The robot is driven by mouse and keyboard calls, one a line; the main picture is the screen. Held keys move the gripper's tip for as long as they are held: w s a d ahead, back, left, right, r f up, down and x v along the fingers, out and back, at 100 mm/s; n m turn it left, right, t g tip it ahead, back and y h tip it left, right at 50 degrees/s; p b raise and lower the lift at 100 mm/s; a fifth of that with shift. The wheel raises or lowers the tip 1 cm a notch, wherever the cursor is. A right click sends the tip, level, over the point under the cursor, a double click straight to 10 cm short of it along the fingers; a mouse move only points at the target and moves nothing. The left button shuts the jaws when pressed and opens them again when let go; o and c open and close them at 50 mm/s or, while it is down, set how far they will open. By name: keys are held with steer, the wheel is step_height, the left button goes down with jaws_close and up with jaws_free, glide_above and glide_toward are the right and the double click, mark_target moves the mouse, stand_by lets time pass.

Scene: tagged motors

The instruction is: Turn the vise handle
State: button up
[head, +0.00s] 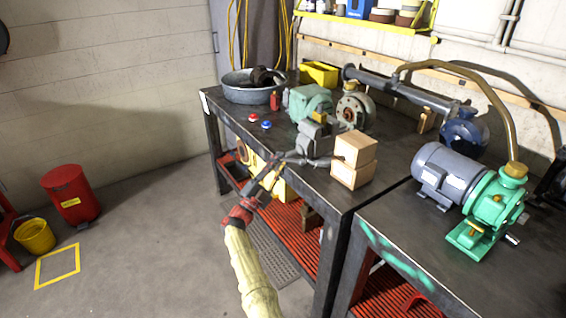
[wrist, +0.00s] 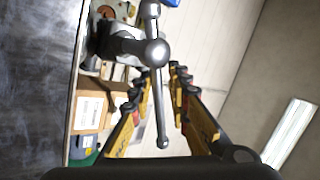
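The grey vise (head: 316,138) stands near the front edge of the dark workbench (head: 353,196). In the wrist view the vise (wrist: 118,45) is at the upper left. Its metal handle (wrist: 162,112) is a bar with a ball end, running downward in that picture. My gripper (wrist: 161,72) has its two yellow-and-black fingers apart, one on each side of the bar, with visible gaps. In the head view my gripper (head: 275,168) reaches up to the vise's front from below left. The handle is hard to separate from the fingers there.
Two cardboard boxes (head: 354,160) are stacked just right of the vise. A green machine (head: 310,101) stands behind it, and a grey basin (head: 248,87) farther left. Red and blue buttons (head: 266,125) lie at the bench edge.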

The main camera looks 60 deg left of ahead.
steer(key=shift+o, duration=0.6)
steer(key=shift+s+a+r, duration=0.1)
steer(key=shift+s+a, duration=0.1)
steer(key=shift+s, duration=0.1)
steer(key=shift+o, duration=1)
steer(key=shift+w+d+r, duration=0.1)
steer(key=shift+w+d, duration=0.05)
steer(key=shift+w, duration=0.1)
